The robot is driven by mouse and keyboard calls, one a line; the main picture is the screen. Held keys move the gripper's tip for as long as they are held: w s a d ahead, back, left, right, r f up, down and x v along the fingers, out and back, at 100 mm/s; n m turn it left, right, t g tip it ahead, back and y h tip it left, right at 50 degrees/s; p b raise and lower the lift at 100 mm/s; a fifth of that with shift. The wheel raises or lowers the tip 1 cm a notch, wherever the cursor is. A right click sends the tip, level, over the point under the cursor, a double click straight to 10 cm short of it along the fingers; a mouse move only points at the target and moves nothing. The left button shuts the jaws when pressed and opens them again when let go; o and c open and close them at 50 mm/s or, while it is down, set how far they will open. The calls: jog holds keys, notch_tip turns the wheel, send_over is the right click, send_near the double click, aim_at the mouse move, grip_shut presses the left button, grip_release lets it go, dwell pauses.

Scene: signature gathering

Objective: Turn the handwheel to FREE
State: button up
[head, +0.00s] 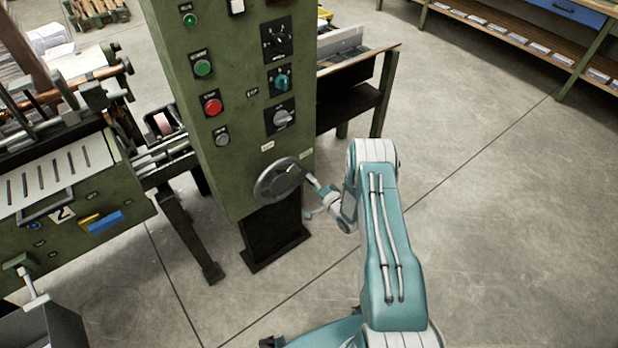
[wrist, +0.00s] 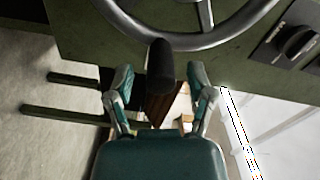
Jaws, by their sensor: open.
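The handwheel (head: 279,181) is a grey spoked wheel low on the front of the green control panel (head: 232,100). In the wrist view its rim (wrist: 245,30) crosses the top. A dark knob handle (wrist: 160,66) sticks out from the rim. My gripper (wrist: 160,75) is open, with one teal finger on each side of the knob and gaps showing between. In the head view my gripper (head: 312,192) is at the wheel's right side. Two small pale labels sit above the wheel; their words are too small to read.
Above the wheel are a grey rotary switch (head: 283,118), a teal rotary switch (head: 281,82), a red button (head: 212,105) and a green button (head: 203,67). The floor to the right is clear.

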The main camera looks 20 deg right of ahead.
jog(key=v, duration=0.9)
jog(key=shift+s+d, duration=0.15)
jog(key=shift+s, duration=0.1)
